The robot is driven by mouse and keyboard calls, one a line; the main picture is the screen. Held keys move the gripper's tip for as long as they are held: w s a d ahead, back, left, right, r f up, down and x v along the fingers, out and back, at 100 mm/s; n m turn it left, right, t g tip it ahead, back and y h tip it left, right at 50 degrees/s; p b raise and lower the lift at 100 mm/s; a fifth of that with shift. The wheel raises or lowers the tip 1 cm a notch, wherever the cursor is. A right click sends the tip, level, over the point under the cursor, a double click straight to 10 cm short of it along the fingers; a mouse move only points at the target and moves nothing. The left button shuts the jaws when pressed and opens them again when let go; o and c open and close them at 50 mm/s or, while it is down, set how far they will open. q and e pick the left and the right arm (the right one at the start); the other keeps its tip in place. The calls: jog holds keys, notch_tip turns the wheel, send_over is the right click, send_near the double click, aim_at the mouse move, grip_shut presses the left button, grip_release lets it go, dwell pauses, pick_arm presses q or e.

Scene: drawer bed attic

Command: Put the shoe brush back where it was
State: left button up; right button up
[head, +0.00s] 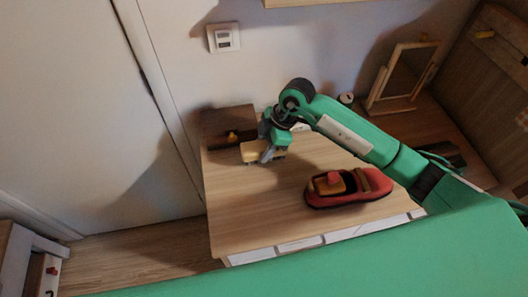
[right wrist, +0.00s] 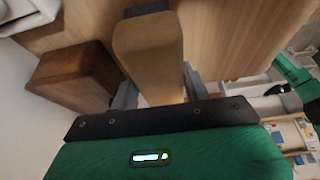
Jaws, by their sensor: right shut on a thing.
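The shoe brush (head: 250,153) is a pale wooden block at the back left of the dresser top. My right gripper (head: 266,150) is shut on it from above. In the right wrist view the brush (right wrist: 148,48) sits between the two fingers of the gripper (right wrist: 158,90), with a dark strip at its far end. I cannot tell whether the brush touches the dresser top. A dark brown wooden box (right wrist: 75,75) is beside the brush in the wrist view; in the head view the box (head: 222,121) stands behind it against the wall. My left gripper is not in view.
A small yellow thing (head: 232,137) is by the box. The dresser's front left is clear.

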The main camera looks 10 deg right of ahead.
notch_tip(320, 180, down, 4)
jog(key=shift+r+p, duration=0.25)
jog(key=shift+p, duration=0.15)
jog(key=shift+f, duration=0.3)
jog(key=shift+f, duration=0.2)
jog(key=o, duration=0.9)
jog(key=shift+r, duration=0.15)
